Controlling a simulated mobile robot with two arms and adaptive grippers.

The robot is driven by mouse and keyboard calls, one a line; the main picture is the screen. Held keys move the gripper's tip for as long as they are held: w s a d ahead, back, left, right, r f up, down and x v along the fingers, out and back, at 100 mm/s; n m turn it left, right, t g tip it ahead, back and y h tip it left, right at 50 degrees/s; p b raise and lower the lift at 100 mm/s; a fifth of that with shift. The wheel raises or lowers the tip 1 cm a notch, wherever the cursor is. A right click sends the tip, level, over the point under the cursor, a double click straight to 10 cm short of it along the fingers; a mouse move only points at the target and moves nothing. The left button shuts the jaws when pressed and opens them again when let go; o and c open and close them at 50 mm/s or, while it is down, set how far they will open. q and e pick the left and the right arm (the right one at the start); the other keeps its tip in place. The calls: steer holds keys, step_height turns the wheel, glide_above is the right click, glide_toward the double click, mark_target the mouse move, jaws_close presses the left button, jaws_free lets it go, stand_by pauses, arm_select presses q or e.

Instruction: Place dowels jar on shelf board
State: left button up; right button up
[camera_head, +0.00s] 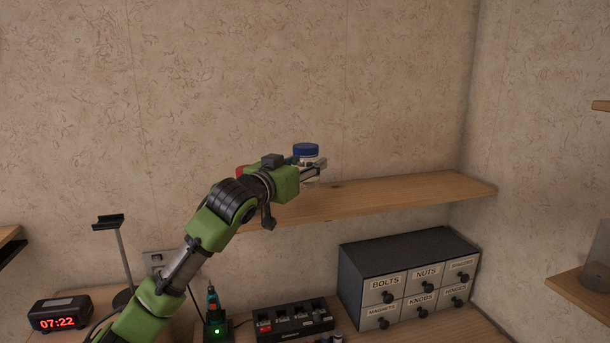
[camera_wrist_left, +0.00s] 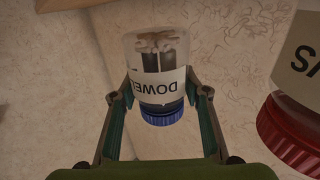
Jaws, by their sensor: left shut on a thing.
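The dowels jar (camera_head: 306,151) is clear with a blue lid. In the left wrist view the jar (camera_wrist_left: 158,75) shows upside down, with part of a label reading "DOWE". My left gripper (camera_head: 312,167) is shut on it, with one finger on each side in the wrist view (camera_wrist_left: 160,97). The shelf board (camera_head: 400,196) is a wooden plank on the back wall. The jar appears at the board's left part in the head view; I cannot tell whether its base touches the wood. My right gripper is not in view.
A red-lidded jar (camera_wrist_left: 290,125) stands close beside the gripper, mostly cut off in the wrist view. The board's right part is bare. Below are a labelled drawer cabinet (camera_head: 405,275), a black charger-like unit (camera_head: 293,319), a clock (camera_head: 60,313) and a stand (camera_head: 118,250).

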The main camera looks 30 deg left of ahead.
arm_select(q)
steer(key=shift+w+a+f, duration=0.1)
steer(key=shift+w+f, duration=0.05)
steer(key=f, duration=0.1)
steer(key=f+p, duration=0.1)
steer(key=shift+w+a+f+p, duration=0.25)
steer(key=shift+a+f+p, duration=0.05)
steer(key=shift+f, duration=0.65)
steer(key=shift+d, duration=0.1)
steer(key=shift+f, duration=0.15)
steer(key=o, duration=1)
steer(key=shift+f, duration=0.1)
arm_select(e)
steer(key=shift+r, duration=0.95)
arm_select(q)
steer(key=shift+s, duration=0.15)
